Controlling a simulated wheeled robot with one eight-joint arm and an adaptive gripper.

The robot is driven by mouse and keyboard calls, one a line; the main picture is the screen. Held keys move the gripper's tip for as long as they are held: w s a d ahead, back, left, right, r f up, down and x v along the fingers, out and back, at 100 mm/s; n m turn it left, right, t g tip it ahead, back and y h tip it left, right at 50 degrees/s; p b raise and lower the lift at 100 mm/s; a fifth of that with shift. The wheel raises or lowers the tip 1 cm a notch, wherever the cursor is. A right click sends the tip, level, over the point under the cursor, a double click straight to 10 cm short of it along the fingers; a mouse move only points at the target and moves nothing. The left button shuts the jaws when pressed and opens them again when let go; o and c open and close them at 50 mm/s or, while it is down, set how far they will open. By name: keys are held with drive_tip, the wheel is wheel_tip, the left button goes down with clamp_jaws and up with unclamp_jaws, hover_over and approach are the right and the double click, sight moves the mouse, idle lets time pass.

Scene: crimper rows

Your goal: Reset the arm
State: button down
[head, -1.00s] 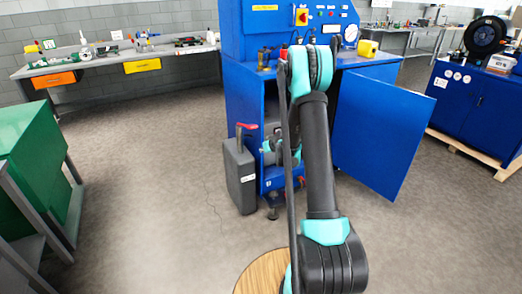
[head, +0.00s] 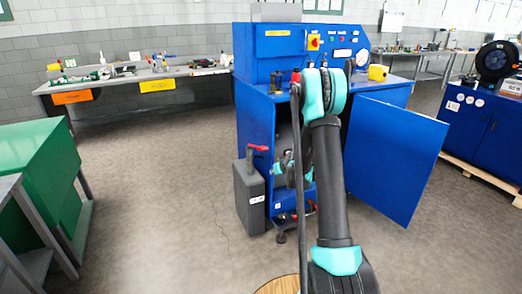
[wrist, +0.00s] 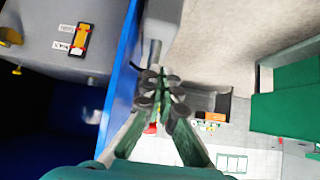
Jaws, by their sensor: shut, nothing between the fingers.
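My arm (head: 327,180) reaches up and forward in the middle of the head view, in front of the blue machine cabinet (head: 278,48). In the wrist view my gripper (wrist: 166,97) has its fingers together, with nothing seen between them. A blue panel edge (wrist: 122,75) runs close along the left of the fingers there. In the head view the gripper tips cannot be made out. A teal part of my wrist shows behind the arm, before the cabinet's open lower bay.
The cabinet's blue door (head: 395,155) stands open to the right. A dark grey case (head: 250,195) stands on the floor at its left. A green bench (head: 35,180) is at far left, a workbench (head: 120,82) behind. The floor between is clear.

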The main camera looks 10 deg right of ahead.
drive_tip(key=s+r+g, duration=0.1)
drive_tip(key=s+r, duration=0.3)
drive_tip(key=s, duration=0.3)
drive_tip(key=s+a+r+m+g+h, duration=0.1)
drive_tip(key=s+r, duration=0.2)
drive_tip(key=s, duration=0.3)
drive_tip(key=s+r+g, duration=0.1)
drive_tip(key=s+r, duration=0.3)
drive_tip(key=s, duration=0.3)
drive_tip(key=s+d+f+m+g+h, duration=0.1)
drive_tip(key=s+d+m+g+h, duration=0.1)
drive_tip(key=s, duration=2.4)
drive_tip(key=shift+m, duration=0.3)
drive_tip(key=shift+d, duration=0.1)
